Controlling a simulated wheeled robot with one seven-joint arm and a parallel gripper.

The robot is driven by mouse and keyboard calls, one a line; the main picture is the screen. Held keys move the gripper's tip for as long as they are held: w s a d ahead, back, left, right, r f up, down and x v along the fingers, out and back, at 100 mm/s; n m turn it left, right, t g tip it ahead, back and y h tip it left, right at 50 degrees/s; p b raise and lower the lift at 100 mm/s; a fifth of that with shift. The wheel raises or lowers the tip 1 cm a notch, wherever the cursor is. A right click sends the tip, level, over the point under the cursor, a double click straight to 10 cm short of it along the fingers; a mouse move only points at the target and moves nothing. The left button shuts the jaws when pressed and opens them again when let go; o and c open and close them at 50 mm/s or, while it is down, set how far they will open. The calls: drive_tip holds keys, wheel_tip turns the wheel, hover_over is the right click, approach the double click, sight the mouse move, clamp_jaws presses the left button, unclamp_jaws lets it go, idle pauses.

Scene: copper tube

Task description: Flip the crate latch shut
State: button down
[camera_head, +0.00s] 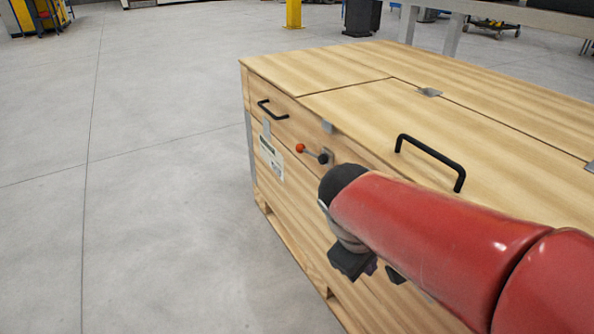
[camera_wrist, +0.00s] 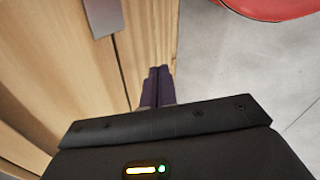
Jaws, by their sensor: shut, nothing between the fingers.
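The wooden crate (camera_head: 285,195) stands on the floor, its lid closed. The crate latch (camera_head: 312,153) is on the upper front face, just below the lid edge. Its thin lever runs from a dark pivot on the right to a red knob (camera_head: 300,148) on the left, and lies close to level. My gripper (camera_head: 368,266) is below and right of the latch in the head view, partly behind my red arm. In the wrist view its dark fingers (camera_wrist: 158,72) are shut together and empty, by the wooden face. The latch lever is not clear in the wrist view.
A black handle (camera_head: 430,155) stands up from the lid, close above my arm. Another black handle (camera_head: 272,110) is on the front face, left of the latch. A grey metal plate (camera_wrist: 101,16) shows on the wood in the wrist view. The floor left of the crate is clear.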

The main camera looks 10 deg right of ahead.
drive_tip(key=w+d+f+n+h+b, duration=0.1)
drive_tip(key=w+f+n+h+b, duration=0.15)
drive_tip(key=w+n+h, duration=0.4)
drive_tip(key=w+d+f+n+h+b, duration=0.1)
drive_tip(key=w+d+f+n+h, duration=0.15)
drive_tip(key=w+n+h, duration=0.45)
drive_tip(key=w+a+f+n+t+b, duration=0.1)
drive_tip(key=w+a+f+n+t, duration=0.1)
drive_tip(key=w+a+n+t, duration=0.4)
drive_tip(key=w+a+f+n+t+b, duration=0.2)
drive_tip(key=w+a+f+n+t, duration=0.1)
drive_tip(key=w+a+n+t, duration=0.4)
drive_tip(key=a+n+h, duration=0.1)
drive_tip(key=a, duration=0.2)
drive_tip(key=shift+t, duration=0.4)
drive_tip(key=shift+w+d, duration=0.1)
drive_tip(key=shift+d, duration=0.05)
drive_tip(key=a+r+b+x, duration=0.1)
drive_tip(key=a+r+x, duration=0.1)
drive_tip(key=x, duration=1)
drive_tip(key=shift+w+d+r, duration=0.2)
drive_tip(key=shift+w+d, duration=0.05)
drive_tip(key=shift+w, duration=0.3)
